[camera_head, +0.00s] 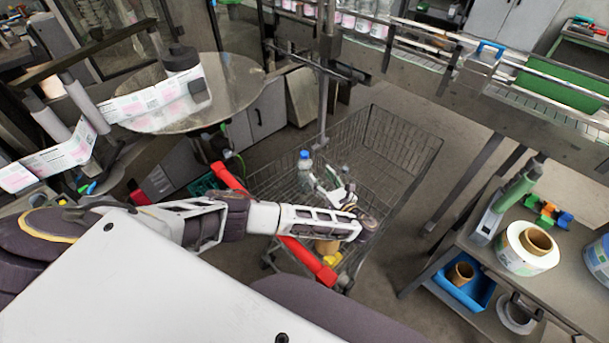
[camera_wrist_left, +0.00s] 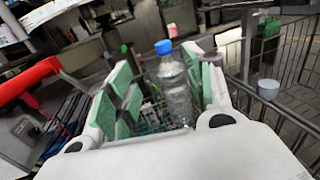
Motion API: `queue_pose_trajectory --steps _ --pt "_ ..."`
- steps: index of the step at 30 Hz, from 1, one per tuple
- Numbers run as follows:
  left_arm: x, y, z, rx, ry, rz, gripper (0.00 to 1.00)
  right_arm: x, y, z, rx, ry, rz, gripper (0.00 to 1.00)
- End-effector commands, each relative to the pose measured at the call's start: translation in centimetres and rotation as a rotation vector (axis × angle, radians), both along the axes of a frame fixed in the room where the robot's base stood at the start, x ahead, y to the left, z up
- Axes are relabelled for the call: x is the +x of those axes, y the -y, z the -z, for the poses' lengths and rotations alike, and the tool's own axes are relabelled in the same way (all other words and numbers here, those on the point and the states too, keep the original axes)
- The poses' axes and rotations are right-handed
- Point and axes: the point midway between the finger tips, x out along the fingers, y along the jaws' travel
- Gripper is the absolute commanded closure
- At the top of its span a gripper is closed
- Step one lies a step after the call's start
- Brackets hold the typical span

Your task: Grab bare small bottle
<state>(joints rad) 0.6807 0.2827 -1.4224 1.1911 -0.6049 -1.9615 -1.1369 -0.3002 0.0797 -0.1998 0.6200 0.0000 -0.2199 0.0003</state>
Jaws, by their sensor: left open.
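A small clear bottle (camera_head: 304,172) with a blue cap stands in the wire shopping cart (camera_head: 385,150), and I see no printed label on it. My left gripper (camera_head: 327,180) is open over the cart, just right of and nearer than the bottle. In the left wrist view the same bottle (camera_wrist_left: 177,92) appears upright between the green-padded fingers of my left gripper (camera_wrist_left: 168,72). I see no finger clearly touching it, and its lower end is hidden behind the gripper's body. My right gripper is not in view.
The cart's red handle (camera_head: 230,179) and wire walls surround the reach. A conveyor (camera_head: 440,60) with bottles runs behind. A round metal table (camera_head: 235,90) stands at left. At right a bench holds a label reel (camera_head: 515,258), with a blue bin (camera_head: 478,280) below.

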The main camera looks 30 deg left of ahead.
Motion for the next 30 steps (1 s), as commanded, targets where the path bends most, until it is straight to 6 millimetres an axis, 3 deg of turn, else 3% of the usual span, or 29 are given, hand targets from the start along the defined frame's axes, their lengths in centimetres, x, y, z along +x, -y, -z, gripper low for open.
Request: queue_pose_trajectory --steps 18,30 --pt "3.9 -6.0 -0.1 0.003 0.002 -0.002 0.48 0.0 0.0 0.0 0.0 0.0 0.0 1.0" --pt "4.7 -7.0 0.0 -0.001 0.001 0.0 0.48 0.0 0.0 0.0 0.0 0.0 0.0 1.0"
